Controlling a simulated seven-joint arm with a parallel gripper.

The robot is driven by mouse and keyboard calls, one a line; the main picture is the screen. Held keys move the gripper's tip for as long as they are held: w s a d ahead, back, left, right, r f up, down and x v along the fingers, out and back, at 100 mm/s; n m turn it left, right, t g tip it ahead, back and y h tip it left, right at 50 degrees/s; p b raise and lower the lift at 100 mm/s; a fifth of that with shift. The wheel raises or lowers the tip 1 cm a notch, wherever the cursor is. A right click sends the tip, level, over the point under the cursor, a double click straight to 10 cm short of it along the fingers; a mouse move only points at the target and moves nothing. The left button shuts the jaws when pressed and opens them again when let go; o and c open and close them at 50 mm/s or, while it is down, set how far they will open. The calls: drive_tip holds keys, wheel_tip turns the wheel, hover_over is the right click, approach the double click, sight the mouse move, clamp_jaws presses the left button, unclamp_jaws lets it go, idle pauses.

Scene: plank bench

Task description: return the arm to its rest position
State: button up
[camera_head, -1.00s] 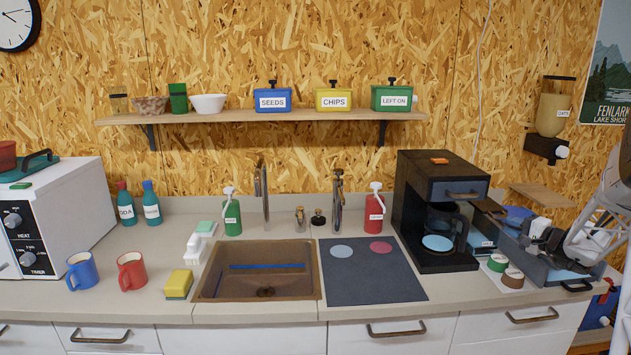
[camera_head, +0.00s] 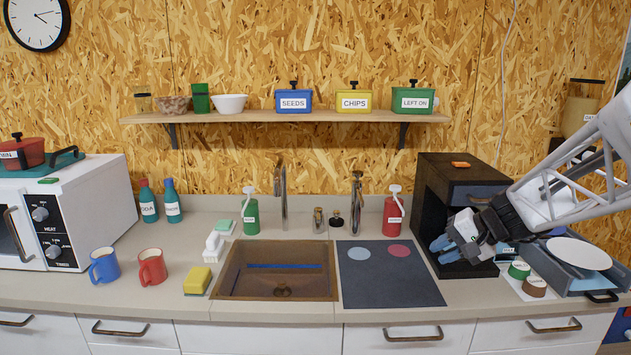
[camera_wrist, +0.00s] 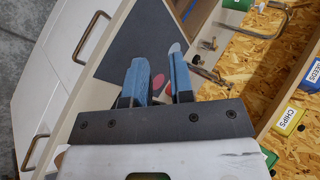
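My gripper (camera_head: 440,249) is in the air in front of the coffee machine (camera_head: 462,178), at the right end of the dark mat (camera_head: 385,285). Its blue fingertips also show in the wrist view (camera_wrist: 158,78), with a gap between them and nothing held. The arm reaches in from the right edge of the head view and hides part of the coffee machine and the counter behind it.
The sink (camera_head: 275,293) lies left of the mat. A red soap bottle (camera_head: 393,214) stands behind the mat. Two round labelled items (camera_head: 519,270) and a tray (camera_head: 600,280) with a white plate (camera_head: 578,253) are at the right. A shelf (camera_head: 250,117) hangs above.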

drive_tip(key=s+a+f+n+g+h, duration=0.1)
drive_tip(key=s+a+h, duration=0.3)
drive_tip(key=s, duration=0.9)
drive_tip(key=s+a+f+n+h, duration=0.1)
drive_tip(key=s+a+n+h, duration=0.3)
drive_tip(key=s, duration=1)
drive_tip(key=shift+a+f+g, duration=0.2)
drive_tip(key=shift+a+g, duration=0.2)
drive_tip(key=shift+a, duration=0.05)
